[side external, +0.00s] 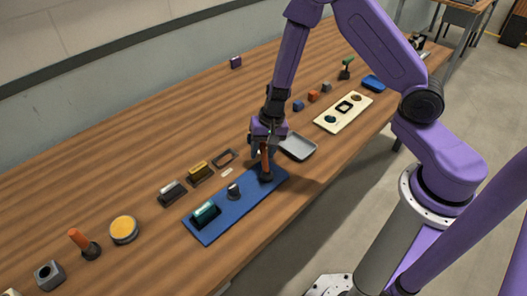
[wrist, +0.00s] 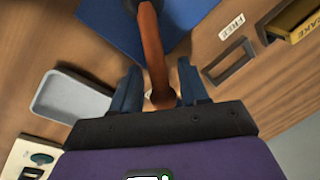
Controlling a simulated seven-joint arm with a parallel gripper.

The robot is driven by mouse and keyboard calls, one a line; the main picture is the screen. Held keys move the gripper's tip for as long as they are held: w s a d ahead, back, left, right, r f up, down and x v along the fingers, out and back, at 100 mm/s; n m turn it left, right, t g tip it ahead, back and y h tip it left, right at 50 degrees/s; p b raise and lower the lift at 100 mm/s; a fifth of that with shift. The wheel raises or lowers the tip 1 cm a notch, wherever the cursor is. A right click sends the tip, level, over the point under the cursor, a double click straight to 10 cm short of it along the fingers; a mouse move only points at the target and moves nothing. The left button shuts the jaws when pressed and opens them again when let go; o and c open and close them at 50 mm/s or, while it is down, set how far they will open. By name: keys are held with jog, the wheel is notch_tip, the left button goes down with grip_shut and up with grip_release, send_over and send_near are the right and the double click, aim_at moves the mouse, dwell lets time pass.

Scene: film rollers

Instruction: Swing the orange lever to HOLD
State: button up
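An orange lever (side external: 265,163) stands on a dark base at the far right end of a blue board (side external: 250,197). My gripper (side external: 264,146) is over it, pointing down. In the wrist view the orange lever (wrist: 152,50) runs between the two fingers of my gripper (wrist: 157,84), with its top end near the palm. A gap shows on each side, so the fingers look open around it. A white label reading FREE (wrist: 232,26) lies beside the blue board (wrist: 105,22). No HOLD label is readable.
The blue board also carries a teal roller (side external: 206,213) and a small knob (side external: 233,190). A second orange lever (side external: 78,240) stands at the left. A cream panel (side external: 343,113) lies farther right.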

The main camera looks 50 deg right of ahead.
jog(key=shift+s+a, duration=0.1)
jog(key=shift+s, duration=0.05)
jog(key=shift+s+r, duration=0.15)
jog(key=shift+r, duration=1.1)
notch_tip(320, 180, up, 14)
jog(key=s+d, duration=0.1)
jog(key=d, duration=0.1)
jog(key=shift+s+d+r, duration=0.2)
jog(key=shift+d+r, duration=0.05)
jog(key=shift+d, duration=0.1)
jog(key=s+r+n, duration=0.2)
jog(key=s+n, duration=0.7)
jog(key=s, duration=0.3)
jog(key=s+r+n+g+h, duration=0.1)
jog(key=s+r+n, duration=0.1)
jog(key=s+n, duration=0.8)
jog(key=s, duration=0.2)
jog(key=shift+s+r, duration=0.35)
